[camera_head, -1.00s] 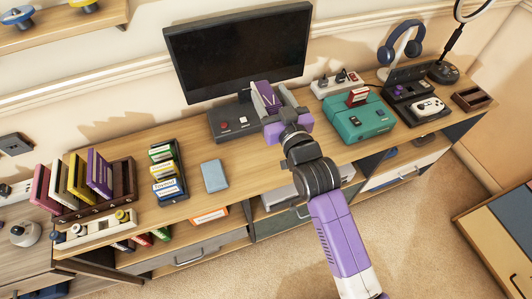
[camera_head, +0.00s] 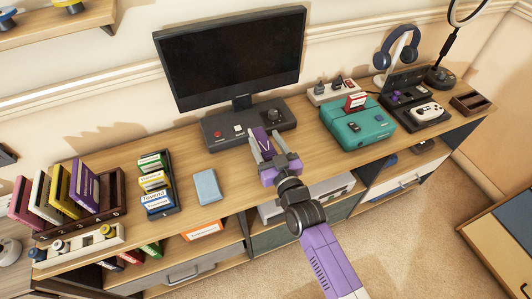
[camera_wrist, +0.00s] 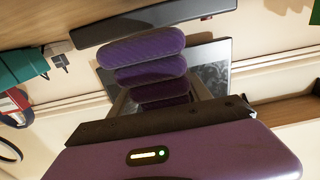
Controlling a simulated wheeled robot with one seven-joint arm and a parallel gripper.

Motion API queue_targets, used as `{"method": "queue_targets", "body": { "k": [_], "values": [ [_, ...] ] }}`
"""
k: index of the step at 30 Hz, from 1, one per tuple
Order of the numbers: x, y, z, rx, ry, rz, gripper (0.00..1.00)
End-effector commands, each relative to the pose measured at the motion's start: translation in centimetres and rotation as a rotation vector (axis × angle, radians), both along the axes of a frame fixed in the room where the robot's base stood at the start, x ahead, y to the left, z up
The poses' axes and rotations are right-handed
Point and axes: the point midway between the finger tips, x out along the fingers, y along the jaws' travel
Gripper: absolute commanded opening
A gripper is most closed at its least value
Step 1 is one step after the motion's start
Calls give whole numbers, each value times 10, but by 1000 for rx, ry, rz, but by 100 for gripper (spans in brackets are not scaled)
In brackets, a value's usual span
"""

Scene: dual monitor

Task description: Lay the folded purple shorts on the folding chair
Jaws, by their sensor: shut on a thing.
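My gripper (camera_head: 266,151) is shut on the folded purple shorts (camera_head: 261,139), which show as a narrow purple strip between its fingers in the head view. It holds them in front of the black joystick console, over the desk's front part. In the wrist view the shorts (camera_wrist: 146,52) show as several rounded purple folds between the fingers (camera_wrist: 160,98). My gripper's body hides part of them. I see no folding chair that I can make out in either view.
A black monitor (camera_head: 231,59) and the joystick console (camera_head: 248,124) stand behind my gripper on the wooden desk (camera_head: 225,165). A teal console (camera_head: 358,128) is to the right. A blue-grey box (camera_head: 207,186) and game cases (camera_head: 157,183) are left. Carpet (camera_head: 400,235) is open in front.

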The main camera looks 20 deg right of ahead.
Motion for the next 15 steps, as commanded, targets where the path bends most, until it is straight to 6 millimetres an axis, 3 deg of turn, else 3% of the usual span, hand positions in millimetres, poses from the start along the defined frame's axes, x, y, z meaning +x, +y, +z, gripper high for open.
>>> {"method": "queue_targets", "body": {
  "k": [8,15],
  "values": [
    [0,1,-35,-1,1,1,11],
    [0,0,-36,-1,-1,0,11]
  ]
}}
